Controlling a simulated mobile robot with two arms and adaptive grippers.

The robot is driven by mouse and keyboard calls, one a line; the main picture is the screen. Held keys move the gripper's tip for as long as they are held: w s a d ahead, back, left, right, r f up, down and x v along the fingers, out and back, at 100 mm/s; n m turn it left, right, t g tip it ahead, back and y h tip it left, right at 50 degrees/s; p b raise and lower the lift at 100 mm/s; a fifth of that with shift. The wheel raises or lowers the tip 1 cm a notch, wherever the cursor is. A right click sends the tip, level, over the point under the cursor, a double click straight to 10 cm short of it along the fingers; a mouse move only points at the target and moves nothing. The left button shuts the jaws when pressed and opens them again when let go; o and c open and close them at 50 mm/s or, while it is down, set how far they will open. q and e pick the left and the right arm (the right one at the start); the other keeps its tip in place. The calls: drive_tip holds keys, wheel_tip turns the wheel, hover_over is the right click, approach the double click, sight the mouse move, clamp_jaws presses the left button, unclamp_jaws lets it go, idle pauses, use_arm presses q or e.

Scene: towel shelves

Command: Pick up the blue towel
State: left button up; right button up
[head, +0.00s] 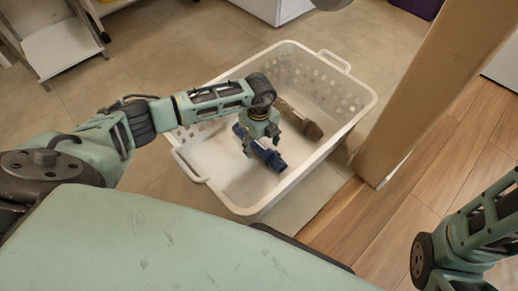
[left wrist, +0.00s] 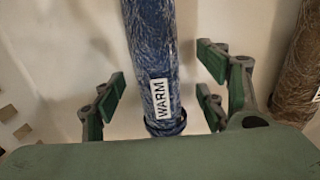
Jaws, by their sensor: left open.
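The blue towel (head: 272,158) is rolled up and lies in the white basket. My left gripper (head: 262,140) is directly above it and hides part of it in the head view. In the left wrist view the blue towel (left wrist: 152,45) runs between the spread fingers of my left gripper (left wrist: 163,85), with a white "WARM" label near its lower end. The fingers are open, with a gap on both sides of the towel. My right gripper is out of view; only part of the right arm shows at the right edge of the head view.
A brown rolled towel (head: 299,119) lies in the same basket, to the right of the blue one; it also shows in the left wrist view (left wrist: 303,65). The white basket (head: 355,108) has raised, perforated walls. A tall brown panel (head: 425,90) stands right of it.

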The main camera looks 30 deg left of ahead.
use_arm(q)
drive_tip(key=shift+c, duration=0.5)
drive_tip(key=shift+r, duration=0.1)
clamp_jaws()
